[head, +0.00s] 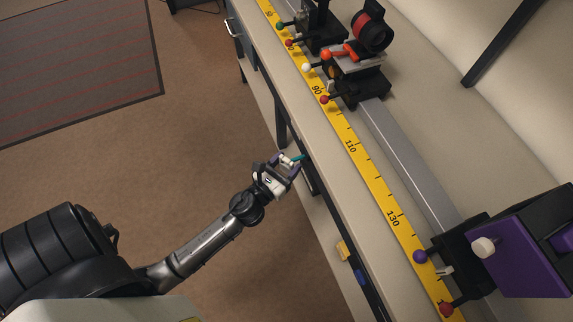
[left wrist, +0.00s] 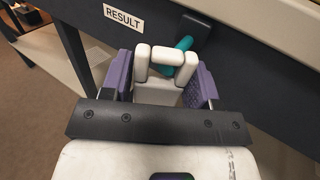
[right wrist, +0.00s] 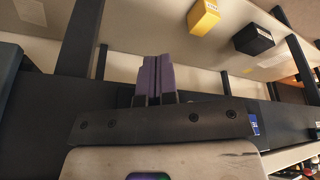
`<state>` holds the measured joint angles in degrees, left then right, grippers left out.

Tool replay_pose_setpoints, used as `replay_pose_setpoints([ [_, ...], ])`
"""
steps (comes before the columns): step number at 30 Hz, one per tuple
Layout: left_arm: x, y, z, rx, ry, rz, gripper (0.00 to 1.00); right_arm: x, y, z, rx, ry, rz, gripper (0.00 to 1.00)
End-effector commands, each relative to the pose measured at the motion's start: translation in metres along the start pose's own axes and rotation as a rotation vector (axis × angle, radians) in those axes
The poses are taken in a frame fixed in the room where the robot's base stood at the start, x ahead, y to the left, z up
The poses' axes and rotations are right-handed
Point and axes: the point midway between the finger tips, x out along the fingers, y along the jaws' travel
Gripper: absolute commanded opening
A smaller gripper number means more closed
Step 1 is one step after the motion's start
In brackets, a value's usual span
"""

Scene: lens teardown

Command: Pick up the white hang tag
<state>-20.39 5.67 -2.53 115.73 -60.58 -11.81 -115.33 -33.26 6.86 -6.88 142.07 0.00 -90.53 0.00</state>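The white hang tag (left wrist: 168,57) shows in the left wrist view as a thick white piece with a squared loop at its top. It is at a teal peg (left wrist: 181,50) on the dark front of the bench; the peg's end shows behind the loop. My left gripper (left wrist: 160,76) has its two purple fingers on either side of the tag, very near or touching it. I cannot tell whether they press on it. In the head view my left gripper (head: 288,165) is at the bench front, beside the teal peg. My right gripper (right wrist: 155,77) is shut and empty.
A RESULT label (left wrist: 124,17) is left of the peg. The bench top carries a yellow scale (head: 373,185), a rail (head: 400,160) and mounted optics (head: 355,65). A yellow block (right wrist: 204,16) and a black block (right wrist: 254,39) show in the right wrist view.

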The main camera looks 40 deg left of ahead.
Motion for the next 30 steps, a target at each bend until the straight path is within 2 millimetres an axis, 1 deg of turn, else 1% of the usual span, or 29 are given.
replay_pose_setpoints([
  [1,0.000,0.000,0.000,0.000,0.000,0.000,0.50,0.000,0.001,0.000,-0.002,0.000,0.002,0.00],
  [9,0.000,0.000,0.000,0.000,0.000,0.000,0.24,0.000,0.002,0.000,-0.005,-0.001,0.005,0.00],
  [10,0.000,0.000,0.000,0.000,0.000,0.000,0.23,0.000,0.002,0.000,-0.005,0.000,0.004,0.00],
  [17,-0.001,0.000,0.002,0.000,0.000,0.000,0.22,-0.001,0.001,0.000,-0.003,0.000,0.003,0.00],
  [22,-0.009,0.000,0.011,-0.001,0.000,0.000,0.22,-0.008,0.000,-0.003,0.000,0.001,0.000,0.00],
  [25,-0.018,0.000,0.021,-0.001,0.001,0.000,0.22,-0.015,0.000,-0.005,0.002,0.001,-0.002,0.00],
  [26,-0.023,0.000,0.021,-0.001,0.001,0.000,0.22,-0.015,0.000,-0.005,0.003,0.002,-0.002,0.00],
  [30,-0.046,0.000,0.033,-0.002,0.002,0.001,0.22,-0.021,-0.001,-0.007,0.005,0.002,-0.003,0.00],
])
